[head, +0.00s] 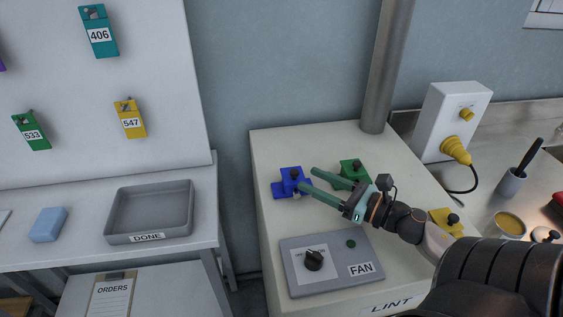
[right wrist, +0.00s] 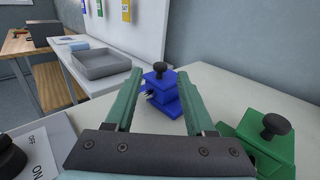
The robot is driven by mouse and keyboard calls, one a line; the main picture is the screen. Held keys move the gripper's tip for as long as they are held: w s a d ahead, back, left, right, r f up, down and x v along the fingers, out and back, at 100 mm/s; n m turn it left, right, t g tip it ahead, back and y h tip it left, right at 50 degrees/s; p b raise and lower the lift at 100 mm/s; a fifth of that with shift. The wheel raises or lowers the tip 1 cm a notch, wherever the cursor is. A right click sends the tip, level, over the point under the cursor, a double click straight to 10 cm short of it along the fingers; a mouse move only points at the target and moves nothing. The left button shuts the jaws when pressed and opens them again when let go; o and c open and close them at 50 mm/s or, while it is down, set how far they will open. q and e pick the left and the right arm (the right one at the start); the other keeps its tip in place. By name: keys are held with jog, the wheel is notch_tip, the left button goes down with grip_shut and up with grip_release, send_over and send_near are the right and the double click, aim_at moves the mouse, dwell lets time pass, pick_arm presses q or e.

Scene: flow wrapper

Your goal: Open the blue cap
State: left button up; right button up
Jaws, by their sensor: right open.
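The blue cap (head: 290,183) is a blue block with a black knob on top, on the pale cabinet top near its left side. In the right wrist view the blue cap (right wrist: 164,98) stands straight ahead, seen between the two fingers, with small metallic bits at its left side. My right gripper (head: 309,178) is open, its green fingers pointing left at the blue cap. The tips are close to it; I cannot tell whether they touch. Nothing is held. My left gripper is not in view.
A green knobbed block (head: 353,171) sits right behind the gripper, and a yellow one (head: 445,219) to the right. The FAN panel (head: 330,275) with a black dial lies in front. A grey DONE tray (head: 120,232) stands on the left table. A pipe (head: 390,70) rises behind.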

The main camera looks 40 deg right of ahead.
aim_at(283, 173)
jog(key=p+x, duration=0.1)
jog(key=x, duration=0.6)
jog(key=shift+w, duration=0.15)
jog(key=shift+p+x, duration=0.35)
jog(key=shift+x, duration=0.4)
jog(key=shift+f, duration=0.1)
grip_shut()
